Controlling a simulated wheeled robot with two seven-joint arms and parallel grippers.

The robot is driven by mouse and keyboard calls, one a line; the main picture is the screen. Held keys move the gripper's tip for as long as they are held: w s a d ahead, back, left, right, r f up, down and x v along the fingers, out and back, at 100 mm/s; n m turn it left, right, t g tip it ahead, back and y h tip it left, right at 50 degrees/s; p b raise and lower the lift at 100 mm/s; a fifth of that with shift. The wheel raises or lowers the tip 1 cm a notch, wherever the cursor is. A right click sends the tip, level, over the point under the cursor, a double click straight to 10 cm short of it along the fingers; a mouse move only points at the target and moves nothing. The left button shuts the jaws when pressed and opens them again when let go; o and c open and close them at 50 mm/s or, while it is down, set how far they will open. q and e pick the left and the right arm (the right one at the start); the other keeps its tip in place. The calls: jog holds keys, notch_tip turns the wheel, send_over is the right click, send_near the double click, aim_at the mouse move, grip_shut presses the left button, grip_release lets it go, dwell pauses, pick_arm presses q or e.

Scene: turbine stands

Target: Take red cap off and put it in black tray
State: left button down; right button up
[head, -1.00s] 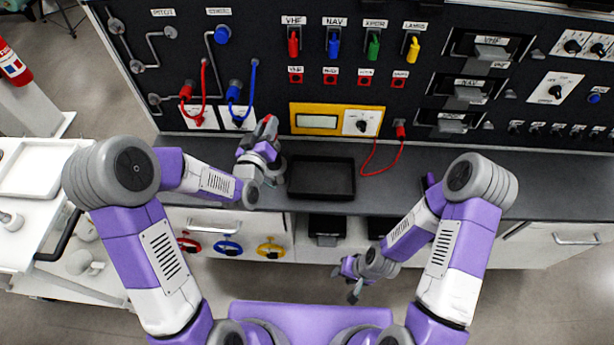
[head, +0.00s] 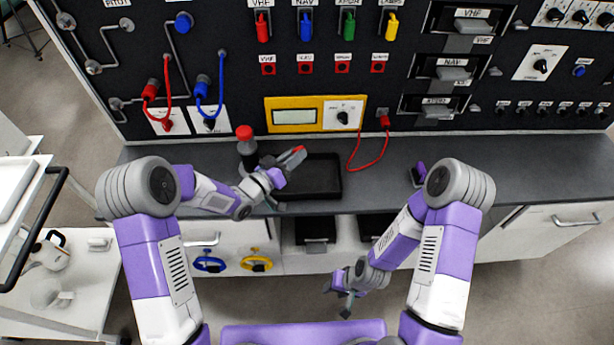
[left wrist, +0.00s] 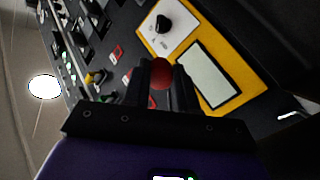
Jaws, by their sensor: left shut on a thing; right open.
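My left gripper (head: 295,155) is shut on a small red piece, the red cap (left wrist: 160,73), which shows between its fingers in the left wrist view. In the head view the fingertips appear over the left rear part of the black tray (head: 322,182), which lies on the grey counter and looks empty. Height above the tray is hard to judge. My right gripper (head: 340,300) is open and empty, low in front of the counter.
The black panel rises behind the counter, with a yellow-framed display (head: 296,117) and a looped red cable (head: 367,160). A small purple and dark object (head: 417,174) lies on the counter at right. The counter between cable and that object is clear.

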pick_arm(q)
jog(key=shift+f+b, duration=0.45)
jog(key=shift+f, duration=0.75)
jog(key=c, duration=0.8)
grip_release()
jog(key=shift+a, duration=0.1)
jog(key=p+v, duration=0.1)
jog(key=v, duration=0.6)
jog(key=shift+s+a+r, duration=0.15)
jog(key=shift+s, duration=0.1)
